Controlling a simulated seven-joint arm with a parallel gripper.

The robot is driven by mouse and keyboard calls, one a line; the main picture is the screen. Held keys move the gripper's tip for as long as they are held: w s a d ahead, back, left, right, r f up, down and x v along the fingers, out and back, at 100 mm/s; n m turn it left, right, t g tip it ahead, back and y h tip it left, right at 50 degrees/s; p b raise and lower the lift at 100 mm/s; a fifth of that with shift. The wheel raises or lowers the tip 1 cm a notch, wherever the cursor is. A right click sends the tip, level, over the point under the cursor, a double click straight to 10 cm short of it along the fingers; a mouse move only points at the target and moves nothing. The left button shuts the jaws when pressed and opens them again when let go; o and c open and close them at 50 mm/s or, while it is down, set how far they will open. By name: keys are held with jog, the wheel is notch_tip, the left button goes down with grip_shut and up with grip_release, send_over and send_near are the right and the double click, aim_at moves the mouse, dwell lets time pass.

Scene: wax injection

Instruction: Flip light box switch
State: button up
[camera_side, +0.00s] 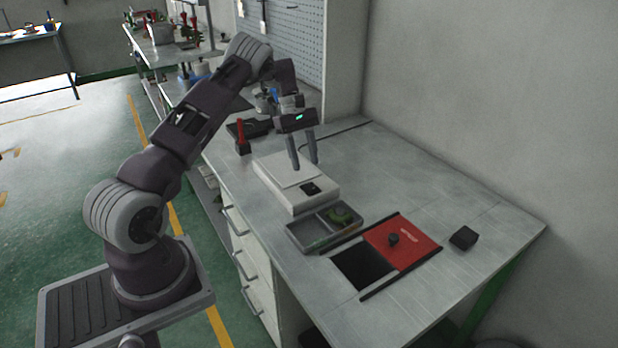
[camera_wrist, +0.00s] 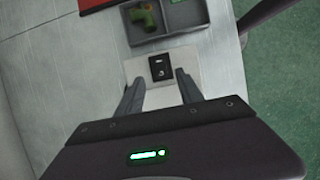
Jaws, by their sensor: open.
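The light box (camera_side: 290,202) is a flat white box on the bench. Its black switch (camera_side: 311,188) sits on the top face at the end near the grey tray. In the wrist view the switch (camera_wrist: 160,68) shows on the white light box (camera_wrist: 184,56), ahead of my fingers and between their lines. My gripper (camera_side: 304,165) is open and empty, pointing down over the light box. In the wrist view my gripper (camera_wrist: 160,90) has its two fingers apart. I cannot tell how high the fingertips are above the box. The switch's on or off position is too small to tell.
A grey divided tray (camera_side: 307,235) with a green item (camera_side: 341,215) stands beside the light box. Beyond it are a red sliding lid (camera_side: 403,246) with a black knob and a small black block (camera_side: 463,238). A red-handled tool (camera_side: 241,138) stands behind.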

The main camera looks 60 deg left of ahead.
aim_at(311, 186)
jog(key=x, duration=0.6)
jog(key=shift+f, duration=0.1)
jog(key=shift+d, duration=0.1)
grip_shut()
